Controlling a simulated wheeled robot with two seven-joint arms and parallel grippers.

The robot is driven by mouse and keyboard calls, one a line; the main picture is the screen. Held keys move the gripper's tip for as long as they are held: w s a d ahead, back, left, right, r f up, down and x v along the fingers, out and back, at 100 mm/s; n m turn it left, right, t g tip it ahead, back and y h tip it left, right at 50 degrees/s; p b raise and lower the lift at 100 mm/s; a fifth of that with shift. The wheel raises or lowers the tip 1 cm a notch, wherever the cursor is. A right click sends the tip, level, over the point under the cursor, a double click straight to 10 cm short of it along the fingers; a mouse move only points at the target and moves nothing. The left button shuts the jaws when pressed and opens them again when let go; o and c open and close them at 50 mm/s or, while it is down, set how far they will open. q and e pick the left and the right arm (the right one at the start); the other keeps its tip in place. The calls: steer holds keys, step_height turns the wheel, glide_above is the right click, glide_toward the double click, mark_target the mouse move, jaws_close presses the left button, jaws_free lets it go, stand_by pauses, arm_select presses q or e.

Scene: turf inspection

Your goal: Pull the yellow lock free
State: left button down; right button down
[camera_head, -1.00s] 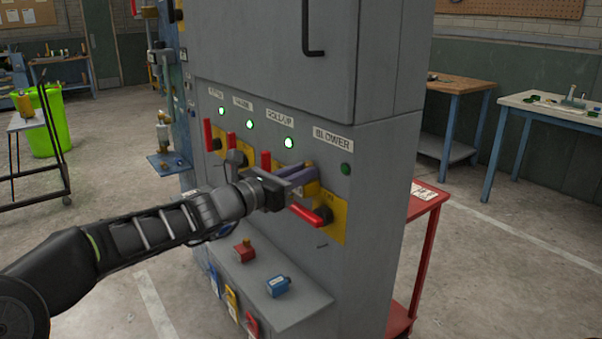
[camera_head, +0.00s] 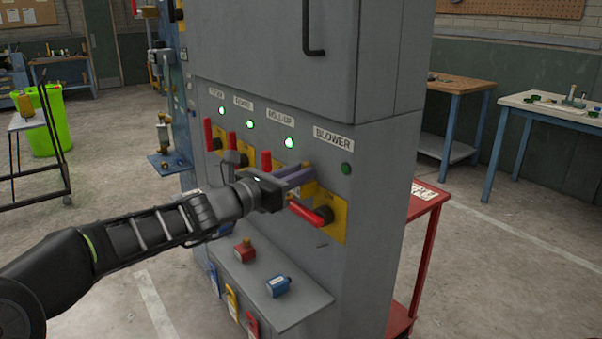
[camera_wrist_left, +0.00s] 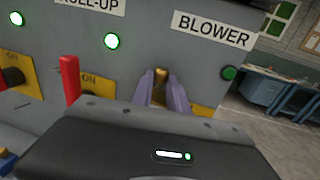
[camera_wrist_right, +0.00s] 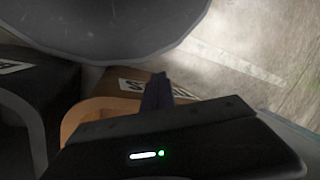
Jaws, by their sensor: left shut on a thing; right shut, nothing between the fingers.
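My left gripper (camera_head: 303,178) is in front of the BLOWER switch's yellow plate (camera_head: 334,205) on the grey cabinet. In the left wrist view its purple fingers (camera_wrist_left: 163,91) are shut on a small brass-yellow piece, the yellow lock (camera_wrist_left: 161,78), of which only the top shows. The red BLOWER handle (camera_head: 312,214) sticks out below the fingers. I cannot tell whether the lock still touches the switch. My right gripper (camera_wrist_right: 157,90) is shut and empty in the right wrist view, away from the cabinet switches.
A red lock (camera_head: 245,250) and a blue lock (camera_head: 278,285) sit on the cabinet's low shelf (camera_head: 262,272). Other red handles (camera_head: 208,134) stand up left of my gripper. A red cart (camera_head: 424,200) is at the cabinet's right side. Floor in front is open.

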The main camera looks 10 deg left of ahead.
arm_select(q)
steer(key=shift+v, duration=1.45)
steer(key=shift+a+r, duration=0.1)
steer(key=shift+a, duration=0.2)
steer(key=v, duration=0.5)
steer(key=shift+w+a, duration=0.25)
